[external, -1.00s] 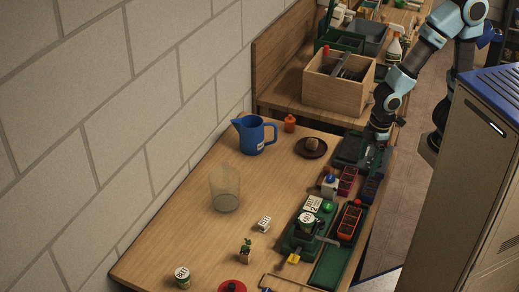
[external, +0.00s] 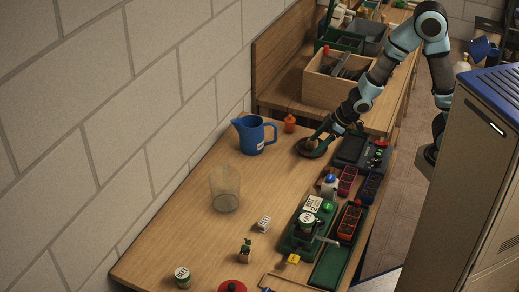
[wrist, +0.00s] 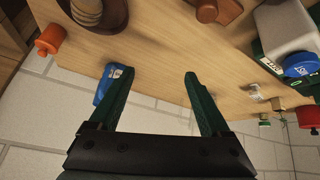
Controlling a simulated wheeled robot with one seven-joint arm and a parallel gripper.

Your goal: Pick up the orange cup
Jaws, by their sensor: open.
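The orange cup (external: 290,124) is a small orange piece with a narrower knob-like end, on the table right of the blue jug. It also shows at the upper left of the wrist view (wrist: 49,40), outside my fingers. My gripper (external: 312,138) is over the dark round dish, to the right of the cup and apart from it. In the wrist view my gripper (wrist: 158,76) has its two green fingers wide apart, with nothing held between them. The blue jug (wrist: 107,86) is partly behind one finger.
The blue jug (external: 252,136) stands just left of the cup. The dark dish (external: 320,152) bears a tan piece, partly hidden by my gripper. A clear jar (external: 225,188) stands farther front. Green trays (external: 330,268) fill the right side. A wooden box (external: 322,91) stands behind.

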